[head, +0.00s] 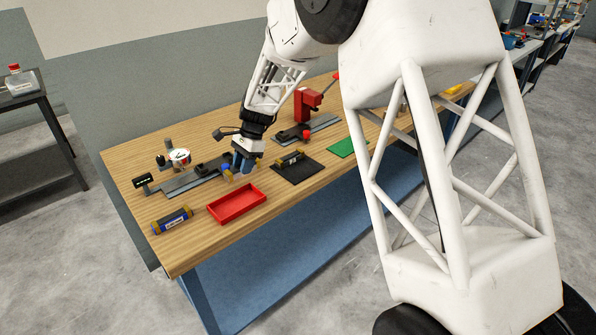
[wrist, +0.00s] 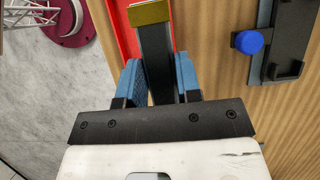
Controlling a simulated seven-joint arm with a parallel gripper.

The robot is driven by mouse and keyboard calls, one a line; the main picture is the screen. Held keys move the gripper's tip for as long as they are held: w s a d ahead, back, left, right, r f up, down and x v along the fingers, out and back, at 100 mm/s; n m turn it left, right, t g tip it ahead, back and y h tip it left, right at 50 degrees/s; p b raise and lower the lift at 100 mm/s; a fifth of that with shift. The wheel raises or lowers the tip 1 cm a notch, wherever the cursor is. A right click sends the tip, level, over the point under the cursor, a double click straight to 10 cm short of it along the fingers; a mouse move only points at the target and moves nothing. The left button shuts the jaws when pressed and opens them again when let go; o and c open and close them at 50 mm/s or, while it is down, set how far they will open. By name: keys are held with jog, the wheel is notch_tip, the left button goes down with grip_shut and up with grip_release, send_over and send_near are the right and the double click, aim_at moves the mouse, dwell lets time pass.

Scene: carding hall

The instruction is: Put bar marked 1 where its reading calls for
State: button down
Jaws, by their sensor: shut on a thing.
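My gripper (head: 243,166) is over the wooden bench, between the gauge fixture and the red tray. In the wrist view its blue fingers (wrist: 158,78) are shut on a dark bar (wrist: 155,45) with a brass-coloured end. No number shows on this bar, so I cannot tell whether it is bar 1. The red tray (head: 212,211) looks empty; part of it shows beside the bar in the wrist view (wrist: 127,42). Another dark bar with brass ends (head: 290,159) lies on a black mat (head: 301,174). A green mat (head: 346,148) lies farther right.
The gauge fixture has a round dial (head: 179,157), a small black display (head: 142,181) and a blue knob (wrist: 249,42). A blue-labelled dark cylinder with brass ends (head: 172,220) lies near the bench's left end. A red press (head: 304,105) stands behind the mats.

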jog(key=s+d+f, duration=0.1)
jog(key=d, duration=1)
jog(key=s+d+f, duration=0.1)
jog(key=s+d, duration=0.1)
jog(key=d, duration=0.9)
jog(key=shift+s+d+f, duration=0.2)
jog(key=shift+d+f, duration=0.05)
jog(key=shift+f, duration=0.15)
jog(key=shift+w, duration=0.15)
send_over(303, 173)
jog(key=w, duration=0.1)
jog(key=shift+d+f, duration=0.45)
jog(key=shift+f, duration=0.3)
jog(key=shift+f, duration=1.75)
jog(key=shift+f, duration=0.1)
jog(key=c, duration=0.8)
grip_release()
